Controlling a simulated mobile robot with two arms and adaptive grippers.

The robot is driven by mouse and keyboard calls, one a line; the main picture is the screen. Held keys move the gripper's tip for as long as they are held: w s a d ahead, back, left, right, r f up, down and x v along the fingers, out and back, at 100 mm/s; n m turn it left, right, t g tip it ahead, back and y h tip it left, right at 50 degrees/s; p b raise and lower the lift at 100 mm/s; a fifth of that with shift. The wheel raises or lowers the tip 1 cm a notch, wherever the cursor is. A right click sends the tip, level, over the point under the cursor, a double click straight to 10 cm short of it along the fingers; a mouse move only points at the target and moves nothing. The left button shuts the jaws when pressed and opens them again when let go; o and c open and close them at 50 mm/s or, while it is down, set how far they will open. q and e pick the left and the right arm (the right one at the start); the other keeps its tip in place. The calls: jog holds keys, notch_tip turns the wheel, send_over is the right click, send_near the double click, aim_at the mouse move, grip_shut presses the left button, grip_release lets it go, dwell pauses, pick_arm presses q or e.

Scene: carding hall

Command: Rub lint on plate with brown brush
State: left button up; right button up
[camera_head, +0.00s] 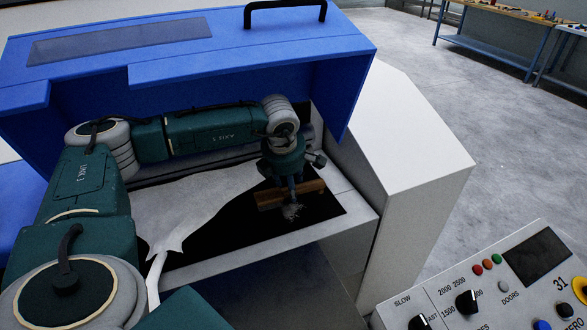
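A brown brush (271,199) with a wooden block shape is low over the dark plate (238,232) inside the opening of the blue and white machine. My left gripper (291,183) points down and is shut on the brush. A small pale tuft of lint (292,213) lies on the plate just below the brush; I cannot tell if the bristles touch it. A white sheet of fibre (187,207) covers the left part of the opening and narrows toward the front. My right gripper is not in view.
A raised blue cover (230,68) with a black handle hangs over my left arm. A white housing (410,145) stands to the right. A control panel (470,298) with knobs and buttons is at lower right. Workbenches (500,38) stand far back across open floor.

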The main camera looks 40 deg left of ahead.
pick_arm(q)
jog(key=shift+w+a+r+p, duration=0.15)
jog(key=shift+r+p, duration=0.25)
jog(key=shift+r, duration=0.5)
jog(key=shift+r+p, duration=0.45)
jog(key=shift+r, duration=0.35)
jog(key=shift+r+p, duration=0.4)
jog(key=shift+r, duration=0.45)
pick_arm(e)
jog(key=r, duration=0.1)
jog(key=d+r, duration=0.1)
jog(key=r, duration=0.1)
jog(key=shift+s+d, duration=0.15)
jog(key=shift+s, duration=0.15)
